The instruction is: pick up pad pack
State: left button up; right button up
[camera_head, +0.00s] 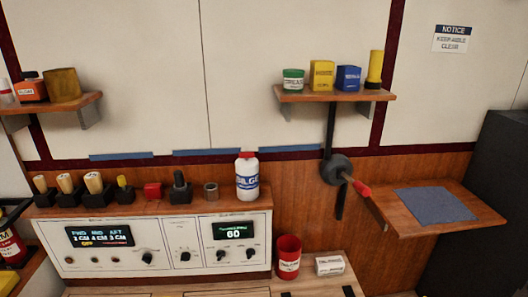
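No label reads clearly as pad pack. Small labelled packs in view are a white box (330,265) on the low bench, and a yellow box (322,76) and a blue box (348,78) on the right wall shelf. The print on them is too small to read surely, so I cannot tell which is the pad pack. The white box stands just right of a red can (288,256). Neither of my grippers shows in this view.
A green-lidded tub (293,80) and a yellow torch-like cylinder (375,69) share the right wall shelf (330,95). Below it a lever with a red grip (359,187) juts out. A white bottle (247,177) stands on the console ledge. A grey-blue mat (436,206) covers the right side shelf.

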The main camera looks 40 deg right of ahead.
aim_at(331, 265)
jog(key=z, duration=1.75)
jog(key=u, duration=0.25)
